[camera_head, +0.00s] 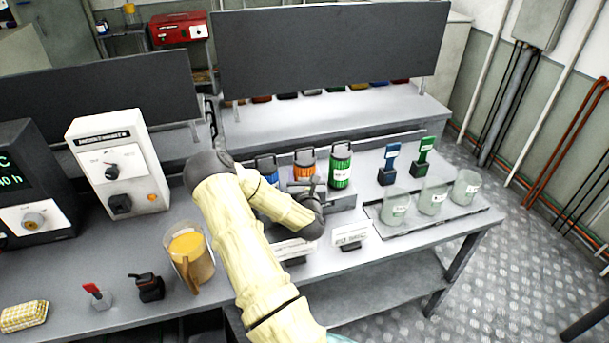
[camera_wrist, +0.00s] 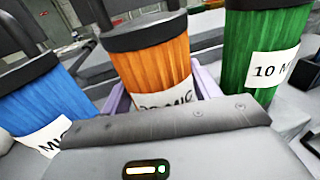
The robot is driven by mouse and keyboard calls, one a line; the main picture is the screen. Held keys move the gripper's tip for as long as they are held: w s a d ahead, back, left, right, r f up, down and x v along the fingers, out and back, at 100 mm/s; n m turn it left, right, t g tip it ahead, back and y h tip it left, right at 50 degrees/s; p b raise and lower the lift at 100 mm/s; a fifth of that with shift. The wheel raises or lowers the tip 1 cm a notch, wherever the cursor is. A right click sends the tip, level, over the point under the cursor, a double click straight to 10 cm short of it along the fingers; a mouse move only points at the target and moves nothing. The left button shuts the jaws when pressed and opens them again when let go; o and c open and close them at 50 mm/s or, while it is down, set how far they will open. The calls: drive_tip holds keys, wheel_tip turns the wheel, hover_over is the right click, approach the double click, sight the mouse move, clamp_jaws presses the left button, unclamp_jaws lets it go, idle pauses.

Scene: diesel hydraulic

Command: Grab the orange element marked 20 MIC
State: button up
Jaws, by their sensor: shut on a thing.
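The orange element (camera_head: 304,162) with a dark cap stands between a blue element (camera_head: 266,168) and a green element (camera_head: 340,166) on the bench. In the wrist view the orange element (camera_wrist: 154,65) is in the middle, its white label partly hidden by my gripper's body; only part of the marking ending in MIC shows. My gripper (camera_wrist: 160,92) is shut on the orange element, with a pale purple finger on each side. The blue element (camera_wrist: 45,100) is at left, and the green element (camera_wrist: 262,45), labelled 10, is close at right.
Glass beakers (camera_head: 432,200) stand in a tray at the right of the bench. A jug of yellow liquid (camera_head: 190,255) stands left of my arm. White label signs (camera_head: 350,235) stand before the elements. A white control box (camera_head: 118,165) is farther left.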

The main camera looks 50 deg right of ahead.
sight(304, 162)
drive_tip(key=r, duration=1)
drive_tip(key=shift+w+a, duration=0.2)
drive_tip(key=shift+s+d, duration=0.3)
drive_tip(key=shift+w+a, duration=0.1)
